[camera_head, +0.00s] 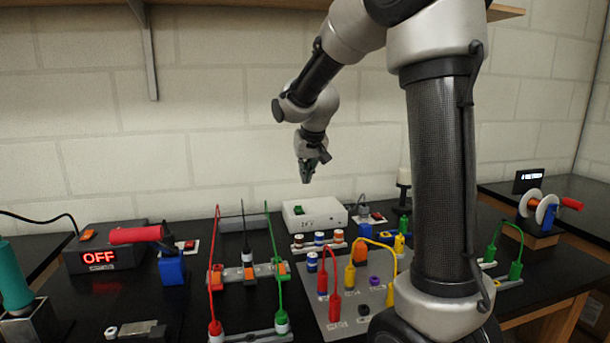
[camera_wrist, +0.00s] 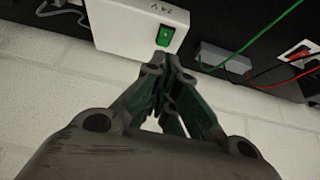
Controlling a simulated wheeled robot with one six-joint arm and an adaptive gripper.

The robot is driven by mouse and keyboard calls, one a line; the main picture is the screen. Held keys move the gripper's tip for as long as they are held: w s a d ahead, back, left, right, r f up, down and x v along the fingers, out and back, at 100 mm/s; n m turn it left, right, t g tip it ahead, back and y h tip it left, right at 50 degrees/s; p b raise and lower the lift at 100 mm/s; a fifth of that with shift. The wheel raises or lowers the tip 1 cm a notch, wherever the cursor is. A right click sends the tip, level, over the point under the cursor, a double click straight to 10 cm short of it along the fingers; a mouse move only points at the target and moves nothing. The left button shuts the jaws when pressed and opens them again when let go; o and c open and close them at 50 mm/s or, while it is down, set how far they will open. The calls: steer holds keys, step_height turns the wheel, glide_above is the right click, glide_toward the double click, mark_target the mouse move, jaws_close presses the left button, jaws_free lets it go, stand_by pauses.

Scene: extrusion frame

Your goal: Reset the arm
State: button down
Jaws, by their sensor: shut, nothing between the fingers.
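My gripper (camera_head: 307,173) hangs fingers-down in the air above the back of the black bench, in front of the block wall. It is above a white box (camera_head: 315,216) with a green switch and touches nothing that I can see. In the wrist view my gripper (camera_wrist: 165,62) has its green-padded fingers together and holds nothing. The white box (camera_wrist: 110,28) with its lit green switch shows beyond the fingertips there. My arm is raised and bent, and its carbon-fibre link hides part of the bench at the right.
A wooden shelf (camera_head: 250,3) is overhead.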

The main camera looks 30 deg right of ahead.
stand_by(0.3)
steer(key=s+a+n+g+y, duration=0.1)
steer(key=s+n, duration=0.1)
steer(key=s, duration=3.2)
steer(key=shift+a+r, duration=0.2)
stand_by(0.6)
